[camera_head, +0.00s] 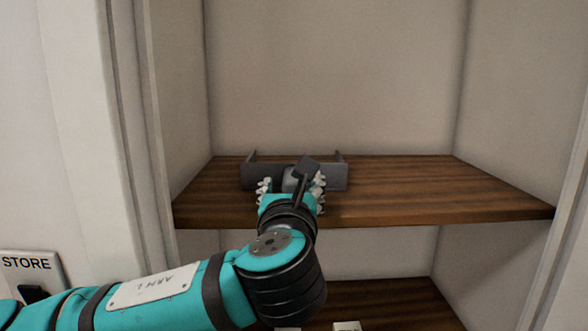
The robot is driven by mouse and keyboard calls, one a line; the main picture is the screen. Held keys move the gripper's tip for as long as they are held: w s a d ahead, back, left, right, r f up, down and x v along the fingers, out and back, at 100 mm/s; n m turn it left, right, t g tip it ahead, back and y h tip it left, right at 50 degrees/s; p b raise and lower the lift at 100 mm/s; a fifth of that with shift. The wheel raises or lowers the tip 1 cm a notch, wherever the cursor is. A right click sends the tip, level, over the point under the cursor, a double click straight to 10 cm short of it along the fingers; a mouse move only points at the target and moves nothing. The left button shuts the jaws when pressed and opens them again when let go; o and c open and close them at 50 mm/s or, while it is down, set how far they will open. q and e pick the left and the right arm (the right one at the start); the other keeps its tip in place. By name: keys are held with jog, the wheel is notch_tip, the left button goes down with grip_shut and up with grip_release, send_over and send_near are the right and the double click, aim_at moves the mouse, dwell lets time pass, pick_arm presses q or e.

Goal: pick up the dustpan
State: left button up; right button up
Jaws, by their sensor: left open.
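A grey dustpan (333,178) lies on the upper wooden shelf, left of its middle, with raised side walls at its left and right ends. My left gripper (291,182) is in front of it, reaching in from the left over the shelf's front edge. Its fingers are open, one on each side of the dustpan's grey middle part. Whether the fingers touch it is hidden by the wrist. My right gripper is not in view.
The upper shelf (430,190) is bare to the right of the dustpan. A lower shelf (390,305) shows below, with small pale objects at its front. White alcove walls close in both sides. A STORE sign (28,265) is at far left.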

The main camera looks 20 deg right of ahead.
pick_arm(q)
jog(key=shift+w+d+r+p, duration=0.2)
jog(key=shift+w+p, duration=0.2)
jog(key=shift+w, duration=0.15)
jog(key=p+x, duration=0.1)
jog(key=x, duration=0.2)
jog(key=shift+w+d, duration=0.1)
jog(key=shift+w, duration=0.25)
jog(key=shift+w+d+f+p, duration=0.1)
jog(key=shift+w+d+p, duration=0.05)
jog(key=shift+w+p, duration=0.15)
jog(key=shift+s, duration=0.1)
jog(key=shift+c, duration=0.4)
grip_shut()
